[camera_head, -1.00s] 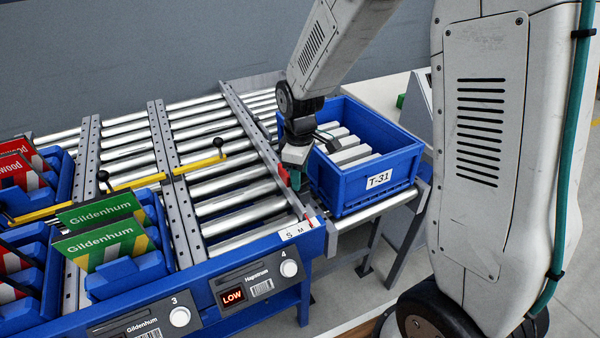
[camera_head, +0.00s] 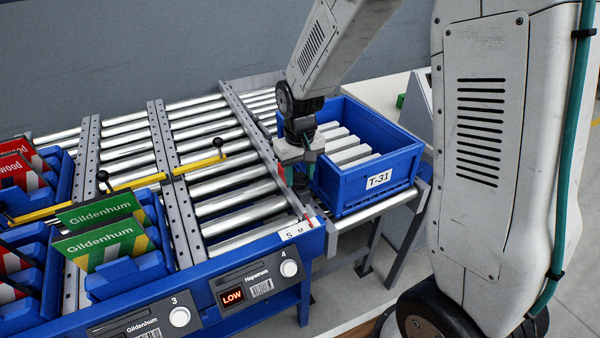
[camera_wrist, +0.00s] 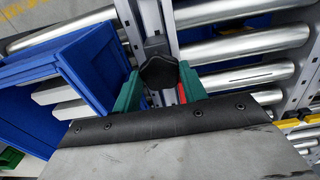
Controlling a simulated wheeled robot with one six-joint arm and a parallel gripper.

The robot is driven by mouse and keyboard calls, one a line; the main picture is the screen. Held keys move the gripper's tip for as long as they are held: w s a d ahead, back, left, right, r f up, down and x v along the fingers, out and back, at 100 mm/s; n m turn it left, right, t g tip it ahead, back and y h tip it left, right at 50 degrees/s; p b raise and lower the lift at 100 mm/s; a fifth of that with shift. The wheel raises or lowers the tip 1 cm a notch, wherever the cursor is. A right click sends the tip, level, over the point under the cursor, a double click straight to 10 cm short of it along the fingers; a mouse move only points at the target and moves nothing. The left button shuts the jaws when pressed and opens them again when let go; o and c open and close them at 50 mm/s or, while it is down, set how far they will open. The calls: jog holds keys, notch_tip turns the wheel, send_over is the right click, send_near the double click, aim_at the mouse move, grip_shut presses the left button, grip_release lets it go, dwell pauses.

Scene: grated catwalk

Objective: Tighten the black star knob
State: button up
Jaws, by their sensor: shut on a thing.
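The black star knob (camera_wrist: 159,72) sits on a grey perforated rail (camera_wrist: 152,22) between two green fingers in the wrist view. My gripper (camera_wrist: 158,84) is shut on the knob, one finger on each side. In the head view my gripper (camera_head: 294,180) points down at the rail (camera_head: 262,150) beside the blue tote, and it hides the knob there. A red pointer shows just by the fingers, near a scale strip marked S and M (camera_head: 299,229) at the rail's front end.
The blue tote (camera_head: 347,203) labelled T-31 stands close to the right of my gripper with several pale boxes inside. Steel rollers (camera_head: 215,190) lie to the left. A yellow bar (camera_head: 140,182) with black ball handles crosses the lanes; green and red cartons stand further left.

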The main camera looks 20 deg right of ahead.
aim_at(300, 178)
jog(key=shift+m, duration=0.4)
jog(key=o, duration=1)
jog(key=shift+r, duration=3.95)
